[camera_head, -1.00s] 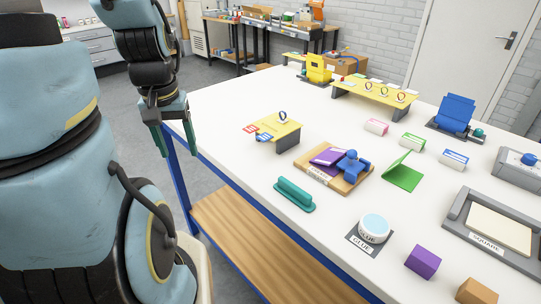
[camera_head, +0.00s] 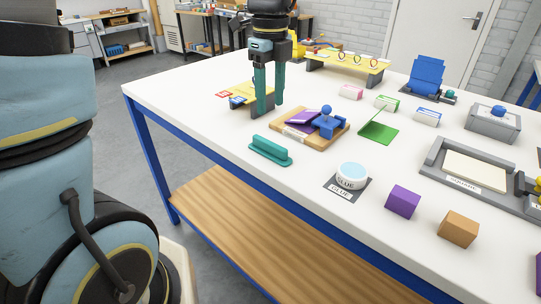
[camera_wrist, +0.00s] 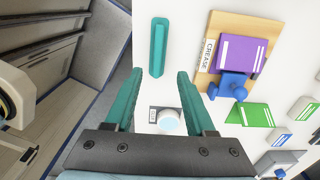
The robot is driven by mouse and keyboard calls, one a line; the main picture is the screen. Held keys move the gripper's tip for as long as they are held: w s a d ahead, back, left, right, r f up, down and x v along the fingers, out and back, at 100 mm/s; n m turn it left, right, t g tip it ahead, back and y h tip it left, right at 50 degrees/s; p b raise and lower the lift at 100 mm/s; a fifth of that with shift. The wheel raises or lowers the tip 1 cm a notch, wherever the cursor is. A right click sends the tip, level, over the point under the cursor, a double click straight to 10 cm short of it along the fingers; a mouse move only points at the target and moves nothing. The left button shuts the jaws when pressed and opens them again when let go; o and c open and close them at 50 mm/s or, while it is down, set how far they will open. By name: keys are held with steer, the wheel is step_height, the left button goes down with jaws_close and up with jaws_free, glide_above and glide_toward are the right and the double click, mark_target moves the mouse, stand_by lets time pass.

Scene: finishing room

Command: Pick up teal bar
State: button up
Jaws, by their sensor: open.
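The teal bar (camera_head: 270,151) lies on the white table near its front edge, in front of the wooden crease board. In the wrist view the teal bar (camera_wrist: 158,48) lies upper middle, beyond the fingertips. My gripper (camera_head: 269,108) points down above the table, its two teal fingers apart with nothing between them. It is behind the teal bar in the head view, clear of it. In the wrist view my gripper (camera_wrist: 158,75) shows open, with the glue pot (camera_wrist: 169,121) seen below between the fingers.
The crease board (camera_head: 338,139) with a purple booklet and blue tool is right of the bar. A glue pot (camera_head: 352,176), purple cube (camera_head: 402,201) and orange cube (camera_head: 458,229) stand nearer. A yellow stand (camera_head: 242,96) is behind the gripper. Bare tabletop lies left of the bar.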

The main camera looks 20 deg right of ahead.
mark_target(270, 142)
step_height(270, 142, down, 10)
steer(key=shift+s+a+f+p, duration=0.1)
steer(key=shift+s+a+p, duration=0.05)
steer(key=shift+p, duration=0.85)
jaws_close()
